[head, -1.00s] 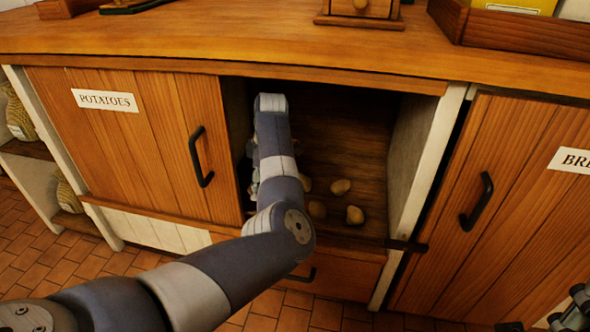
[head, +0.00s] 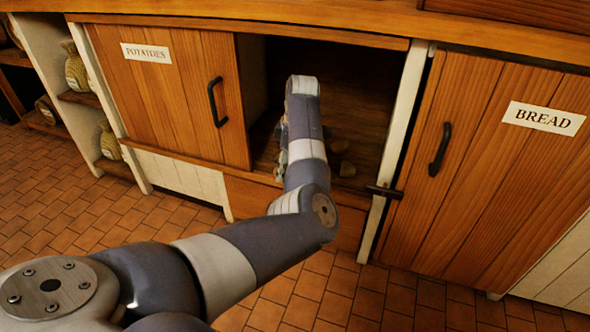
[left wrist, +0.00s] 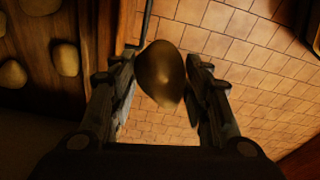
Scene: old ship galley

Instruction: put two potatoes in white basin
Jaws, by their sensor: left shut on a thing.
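My left gripper (left wrist: 165,75) is shut on a brown potato (left wrist: 160,72), which sits between its two fingers in the left wrist view. In the head view this gripper (head: 281,150) is partly hidden behind my forearm, at the front of the open cupboard (head: 372,95). The held potato cannot be made out there. Loose potatoes (head: 347,168) lie on the cupboard floor to the right of my arm. Several loose potatoes (left wrist: 66,59) also show at the left of the left wrist view. The white basin and my right gripper are not in view.
The door labelled POTATOES (head: 160,90) stands left of the opening, and the door labelled BREAD (head: 490,160) is shut at the right. A white post (head: 398,140) edges the opening. Sacks (head: 75,70) sit on shelves at far left. The tiled floor (head: 90,215) in front is clear.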

